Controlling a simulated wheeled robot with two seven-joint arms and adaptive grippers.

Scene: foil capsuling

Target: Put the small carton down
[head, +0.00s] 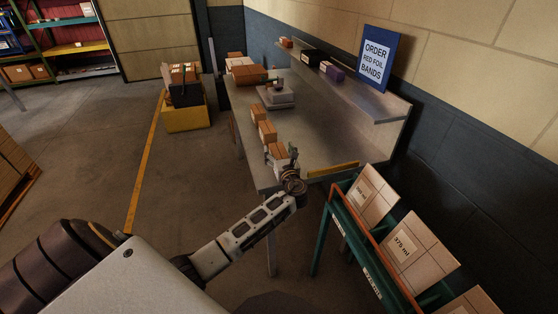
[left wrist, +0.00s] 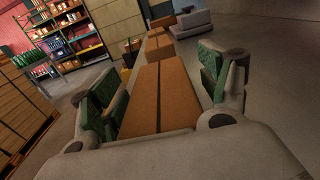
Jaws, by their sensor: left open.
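The small carton (head: 277,150) is brown and sits at the near left end of the metal bench (head: 330,150), partly hidden by my left gripper (head: 281,163). In the left wrist view the small carton (left wrist: 158,95) lies between the two green-padded fingers of my left gripper (left wrist: 160,84), its taped seam running away from the camera. The fingers are open, one on each side of it. Its underside is hidden, but it appears to rest on the bench top. My right gripper is not in view.
Similar brown cartons (head: 267,132) stand in a row just beyond, along the bench's left edge. A grey scale (head: 276,97) is farther back. A green rack (head: 340,225) with large cartons (head: 417,252) stands at the right. The bench's middle is clear.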

